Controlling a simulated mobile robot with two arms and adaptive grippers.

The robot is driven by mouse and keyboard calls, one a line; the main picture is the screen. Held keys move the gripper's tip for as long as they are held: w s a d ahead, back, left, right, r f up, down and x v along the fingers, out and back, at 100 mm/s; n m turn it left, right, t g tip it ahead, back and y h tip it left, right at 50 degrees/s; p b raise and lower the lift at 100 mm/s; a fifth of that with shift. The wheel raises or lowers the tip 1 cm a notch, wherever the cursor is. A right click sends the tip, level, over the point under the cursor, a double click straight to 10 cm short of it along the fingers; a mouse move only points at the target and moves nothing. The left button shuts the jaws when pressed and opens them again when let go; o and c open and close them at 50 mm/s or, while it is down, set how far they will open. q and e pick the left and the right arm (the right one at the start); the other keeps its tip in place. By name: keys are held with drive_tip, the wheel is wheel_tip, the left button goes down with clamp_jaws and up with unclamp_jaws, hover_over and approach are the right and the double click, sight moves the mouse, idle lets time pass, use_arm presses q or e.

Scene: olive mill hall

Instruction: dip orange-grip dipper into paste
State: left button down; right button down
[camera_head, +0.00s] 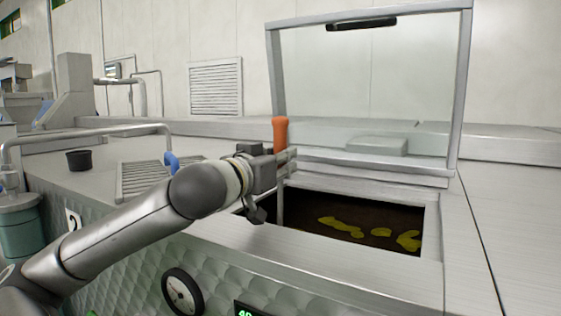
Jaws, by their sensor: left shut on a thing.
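The orange-grip dipper (280,135) stands about upright, its orange handle on top and its thin metal shaft running down into the open hatch. My left gripper (287,158) is shut on the dipper just below the orange grip, above the hatch's left part. The dipper's lower end is hidden behind the near rim, so I cannot tell whether it touches the paste. The paste (385,217) is dark brown with yellow-green patches and lies below the rim in the rectangular hatch. My right gripper is not in view.
A framed clear lid (460,90) stands raised behind the hatch. A black cup (78,160), a slotted grate (140,180) and a blue handle (171,162) are on the left of the metal top. The top right of the hatch is bare.

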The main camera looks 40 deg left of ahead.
use_arm(q)
drive_tip(key=shift+r, duration=0.1)
drive_tip(key=s+r+t+p, duration=0.1)
drive_tip(key=s+r+p, duration=0.2)
drive_tip(key=r+p, duration=0.5)
drive_tip(key=s+d+r+t+p, duration=0.1)
drive_tip(key=s+r+p, duration=0.3)
drive_tip(key=r, duration=1.4)
drive_tip(key=p, duration=0.4)
drive_tip(key=shift+d+r+y, duration=0.3)
drive_tip(key=shift+f, duration=0.1)
